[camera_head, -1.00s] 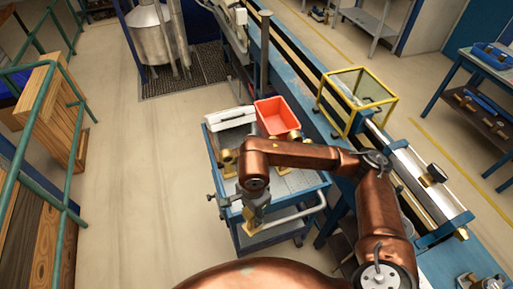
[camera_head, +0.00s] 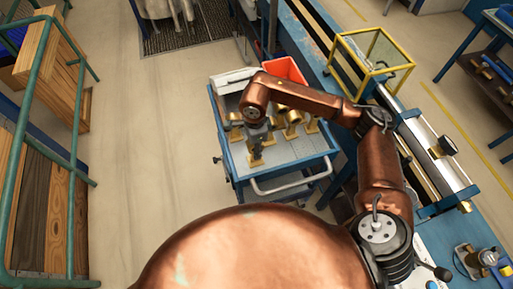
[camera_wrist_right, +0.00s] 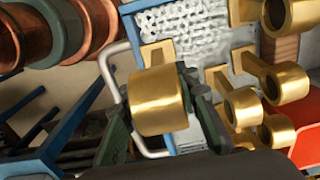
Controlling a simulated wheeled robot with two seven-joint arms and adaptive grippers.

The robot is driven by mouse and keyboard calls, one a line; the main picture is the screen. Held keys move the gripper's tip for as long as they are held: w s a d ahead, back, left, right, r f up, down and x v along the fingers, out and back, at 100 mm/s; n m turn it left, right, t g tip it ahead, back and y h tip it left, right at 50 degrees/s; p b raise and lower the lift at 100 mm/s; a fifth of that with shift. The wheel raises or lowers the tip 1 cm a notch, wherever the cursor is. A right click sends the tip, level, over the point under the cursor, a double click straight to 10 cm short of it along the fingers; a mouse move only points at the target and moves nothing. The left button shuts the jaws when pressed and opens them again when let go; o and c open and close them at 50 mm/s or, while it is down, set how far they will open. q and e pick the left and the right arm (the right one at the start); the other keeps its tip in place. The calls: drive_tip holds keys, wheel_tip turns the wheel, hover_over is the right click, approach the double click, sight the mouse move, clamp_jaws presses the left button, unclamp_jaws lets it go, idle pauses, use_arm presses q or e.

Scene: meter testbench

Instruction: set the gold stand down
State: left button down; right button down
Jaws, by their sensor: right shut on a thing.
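The gold stand (camera_wrist_right: 157,100) is a short gold cylinder with a flat plate. In the right wrist view it sits between the dark fingers of my right gripper (camera_wrist_right: 163,112), which is shut on it. In the head view my right gripper (camera_head: 258,138) is over the front part of the blue cart's (camera_head: 290,172) top, with the held stand (camera_head: 255,159) below it. I cannot tell whether the stand touches the cart top. My left gripper is out of view.
Several other gold stands (camera_head: 291,121) are on the cart, behind and beside the held one. A red bin (camera_head: 287,69) and a white object (camera_head: 233,78) are at the back. A bench with a yellow frame (camera_head: 372,62) lies to the right. The cart's front right top looks clear.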

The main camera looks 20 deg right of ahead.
drive_tip(key=w+d+f, duration=0.1)
drive_tip(key=w+f, duration=0.2)
drive_tip(key=f, duration=0.4)
drive_tip(key=shift+d+p, duration=0.15)
drive_tip(key=shift+p, duration=0.15)
drive_tip(key=shift+w+f, duration=0.1)
drive_tip(key=shift+f, duration=0.05)
drive_tip(key=c, duration=1.9)
unclamp_jaws()
drive_tip(key=shift+f, duration=0.2)
drive_tip(key=shift+c, duration=0.2)
drive_tip(key=o, duration=0.4)
drive_tip(key=shift+r, duration=0.1)
drive_tip(key=shift+o, duration=0.2)
wheel_tip(320, 180, up, 12)
drive_tip(key=b, duration=0.1)
drive_tip(key=shift+r, duration=0.15)
